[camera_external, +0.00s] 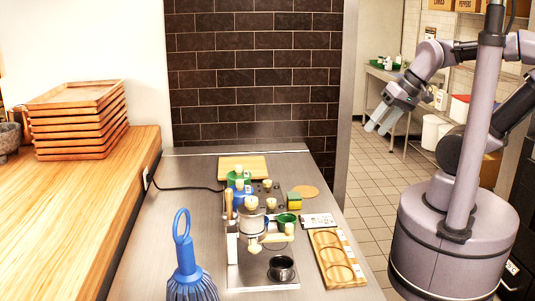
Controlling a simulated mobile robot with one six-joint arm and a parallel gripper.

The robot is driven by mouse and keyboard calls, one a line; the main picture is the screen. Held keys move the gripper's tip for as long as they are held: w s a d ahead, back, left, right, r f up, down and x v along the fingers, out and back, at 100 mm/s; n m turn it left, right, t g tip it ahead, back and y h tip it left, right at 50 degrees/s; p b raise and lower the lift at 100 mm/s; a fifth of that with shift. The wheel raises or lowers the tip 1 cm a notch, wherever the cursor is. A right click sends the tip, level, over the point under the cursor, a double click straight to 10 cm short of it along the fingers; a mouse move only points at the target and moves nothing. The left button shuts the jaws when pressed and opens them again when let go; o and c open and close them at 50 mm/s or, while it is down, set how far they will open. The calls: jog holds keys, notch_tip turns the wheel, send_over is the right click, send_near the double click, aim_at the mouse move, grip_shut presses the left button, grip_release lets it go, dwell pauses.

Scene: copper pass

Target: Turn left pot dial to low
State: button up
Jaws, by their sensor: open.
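A small cooking station (236,262) with a steel base stands on the steel counter (180,190). Several small cream knobs (271,203) show on and around it, among a green pot (237,179), a blue item and a steel cylinder. Which knob is the left pot dial, and its setting, is too small to tell. My gripper (378,128) is open and empty. It is in the air to the right of the counter, well apart from the station, with its fingers pointing down and left.
A blue looped tool (187,268) stands at the counter's front left. A dark cup (282,267), a wooden rack with rings (322,246) and a white card (318,220) are near the station. Stacked wooden trays (80,115) sit at left. The counter's left strip is mostly clear.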

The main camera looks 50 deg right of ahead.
jog(key=w+a+r+n+g+p, duration=0.1)
jog(key=w+a+r+n+p, duration=0.15)
jog(key=w+r, duration=0.2)
jog(key=n+g+h+p, duration=0.2)
jog(key=n+g+p, duration=0.3)
jog(key=n+p, duration=0.3)
send_over(271, 200)
jog(key=b, duration=0.1)
notch_tip(271, 200, down, 6)
jog(key=n, duration=0.1)
notch_tip(271, 200, down, 18)
jog(key=b, duration=0.5)
jog(key=shift+d+r+b, duration=0.1)
jog(key=shift+r+b, duration=0.1)
jog(key=shift+b, duration=0.2)
grip_shut()
